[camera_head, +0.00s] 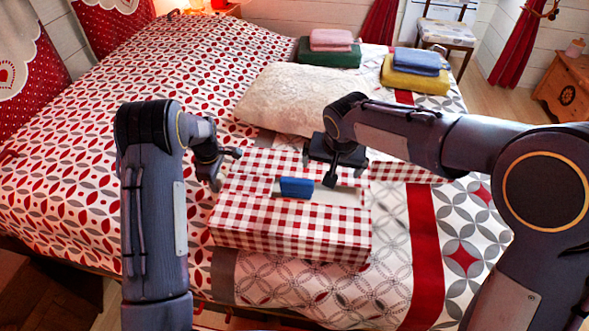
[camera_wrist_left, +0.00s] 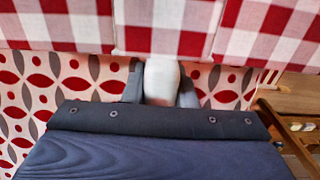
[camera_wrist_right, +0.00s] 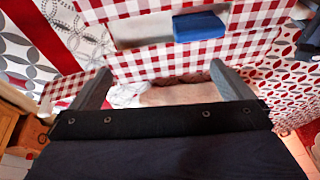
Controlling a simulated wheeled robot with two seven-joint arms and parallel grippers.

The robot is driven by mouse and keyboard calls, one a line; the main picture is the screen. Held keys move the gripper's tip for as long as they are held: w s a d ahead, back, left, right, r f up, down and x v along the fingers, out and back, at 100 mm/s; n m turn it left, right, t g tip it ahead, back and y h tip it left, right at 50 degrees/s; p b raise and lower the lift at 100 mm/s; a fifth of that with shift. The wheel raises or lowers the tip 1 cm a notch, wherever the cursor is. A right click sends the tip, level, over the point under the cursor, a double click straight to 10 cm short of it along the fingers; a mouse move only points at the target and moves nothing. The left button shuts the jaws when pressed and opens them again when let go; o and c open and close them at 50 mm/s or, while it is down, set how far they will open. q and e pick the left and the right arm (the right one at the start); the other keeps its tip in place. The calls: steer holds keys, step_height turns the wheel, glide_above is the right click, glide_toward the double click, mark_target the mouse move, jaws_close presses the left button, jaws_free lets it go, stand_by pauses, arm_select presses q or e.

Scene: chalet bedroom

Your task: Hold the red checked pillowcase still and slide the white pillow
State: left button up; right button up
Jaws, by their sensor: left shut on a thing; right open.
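The red checked pillowcase (camera_head: 290,238) lies box-like on the bed, with a pale slot and a blue block-shaped piece (camera_head: 297,187) on its top. The blue piece also shows in the right wrist view (camera_wrist_right: 199,26). The cream-white pillow (camera_head: 292,94) lies flat behind the pillowcase, partly hidden by my right arm. My left gripper (camera_head: 228,170) is at the pillowcase's left edge, shut on a small white part (camera_wrist_left: 161,80) below the checked cloth; whether that part belongs to the pillowcase is unclear. My right gripper (camera_head: 346,171) is open and empty above the pillowcase's back right part.
A pink-over-green folded stack (camera_head: 329,52) and a blue-over-yellow folded stack (camera_head: 416,78) lie on the bed behind the pillow. The patterned bed cover (camera_head: 120,130) is clear to the left. A chair (camera_head: 446,33) and a wooden chest (camera_head: 563,80) stand beyond the bed.

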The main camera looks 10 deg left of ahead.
glide_above(312, 184)
steer(key=s+a, duration=0.4)
step_height(312, 184, down, 5)
steer(key=h, duration=0.1)
steer(key=shift+n+t, duration=0.3)
steer(key=x, duration=1.2)
steer(key=shift+w+a, duration=0.1)
steer(key=shift+a, duration=0.1)
steer(key=shift+c, duration=0.4)
steer(key=c, duration=0.8)
steer(key=shift+d, duration=2.15)
steer(key=shift+d, duration=2)
